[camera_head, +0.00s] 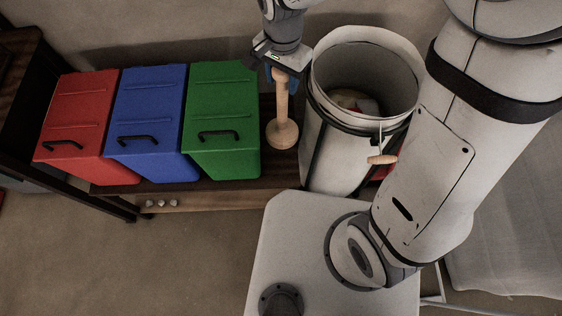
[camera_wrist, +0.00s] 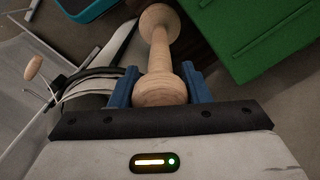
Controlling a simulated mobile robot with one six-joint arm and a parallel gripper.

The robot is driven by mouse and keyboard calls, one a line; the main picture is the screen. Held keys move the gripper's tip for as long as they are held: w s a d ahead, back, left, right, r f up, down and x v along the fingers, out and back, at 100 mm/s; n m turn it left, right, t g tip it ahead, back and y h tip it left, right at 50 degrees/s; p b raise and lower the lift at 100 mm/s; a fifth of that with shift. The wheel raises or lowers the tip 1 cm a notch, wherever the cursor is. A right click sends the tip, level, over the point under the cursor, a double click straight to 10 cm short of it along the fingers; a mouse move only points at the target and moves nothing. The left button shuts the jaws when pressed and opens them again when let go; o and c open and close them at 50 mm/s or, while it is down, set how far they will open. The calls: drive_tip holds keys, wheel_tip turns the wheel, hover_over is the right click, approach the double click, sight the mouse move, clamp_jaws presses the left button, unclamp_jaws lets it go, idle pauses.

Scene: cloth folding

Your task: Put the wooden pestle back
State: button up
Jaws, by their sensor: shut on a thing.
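The wooden pestle (camera_head: 282,112) is pale and turned, with a wide round foot at its lower end. It hangs upright between the green bin and the white basket in the head view. My gripper (camera_head: 282,74) is shut on its upper end. In the wrist view the blue fingers of my gripper (camera_wrist: 160,88) sit on both sides of the near knob of the pestle (camera_wrist: 160,42), whose far end points away. Whether its foot touches the wooden shelf (camera_head: 240,188) below cannot be told.
Red (camera_head: 80,120), blue (camera_head: 150,120) and green (camera_head: 222,120) bins stand in a row left of the pestle. A tall white basket (camera_head: 325,150) with a wooden-grip handle (camera_head: 382,160) stands close on its right, with cloth (camera_head: 352,100) inside. The gap between is narrow.

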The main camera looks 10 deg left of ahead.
drive_tip(key=b, duration=0.5)
hover_over(282, 118)
drive_tip(key=w, duration=0.1)
drive_tip(key=f, duration=0.6)
drive_tip(key=shift+w+a+f, duration=0.15)
drive_tip(key=shift+w+f, duration=0.05)
wheel_tip(282, 118, down, 10)
drive_tip(key=shift+b, duration=0.8)
drive_tip(key=o, duration=0.5)
drive_tip(key=shift+f, duration=0.15)
drive_tip(key=o, duration=0.5)
drive_tip(key=shift+c, duration=0.2)
